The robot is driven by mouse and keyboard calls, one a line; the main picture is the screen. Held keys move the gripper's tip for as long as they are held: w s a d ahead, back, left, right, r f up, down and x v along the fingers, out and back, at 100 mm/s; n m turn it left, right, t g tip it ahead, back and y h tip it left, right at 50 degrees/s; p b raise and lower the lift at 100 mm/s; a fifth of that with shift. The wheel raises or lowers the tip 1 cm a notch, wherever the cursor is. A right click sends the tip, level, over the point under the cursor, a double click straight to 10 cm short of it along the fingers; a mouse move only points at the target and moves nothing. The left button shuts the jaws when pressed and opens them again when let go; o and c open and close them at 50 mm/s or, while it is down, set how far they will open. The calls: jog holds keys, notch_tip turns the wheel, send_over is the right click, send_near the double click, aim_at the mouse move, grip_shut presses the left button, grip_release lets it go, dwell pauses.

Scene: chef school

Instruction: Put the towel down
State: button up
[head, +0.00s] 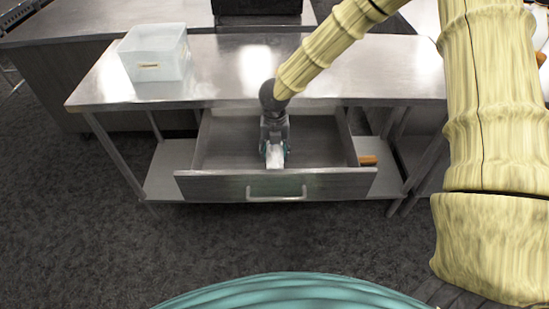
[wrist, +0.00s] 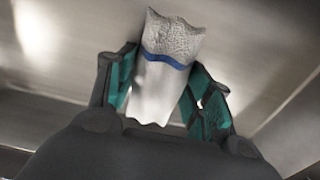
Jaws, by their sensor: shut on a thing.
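The towel (wrist: 165,75) is white with a blue stripe and shows between the fingers in the wrist view. In the head view it is a small white bundle (head: 275,156) at the gripper's tip. My gripper (head: 275,150) is shut on the towel and points down over the open drawer (head: 225,150) of the steel table. The green-padded fingers also show in the wrist view (wrist: 165,90), one on each side of the towel. I cannot tell whether the towel touches the drawer floor.
A translucent white bin (head: 155,55) stands on the left of the steel tabletop (head: 220,75). The drawer's front panel (head: 220,187) with its handle faces me. A brown item (head: 368,160) lies on the lower shelf at right. The drawer floor around the gripper looks bare.

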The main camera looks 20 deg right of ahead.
aim_at(275, 159)
jog(key=shift+f, duration=1.75)
jog(key=shift+s+f, duration=0.1)
jog(key=shift+f, duration=0.2)
jog(key=o, duration=1.1)
jog(key=shift+o, duration=1.2)
jog(key=shift+r, duration=0.1)
notch_tip(275, 159, up, 12)
jog(key=shift+r+b, duration=0.2)
jog(key=shift+b, duration=0.15)
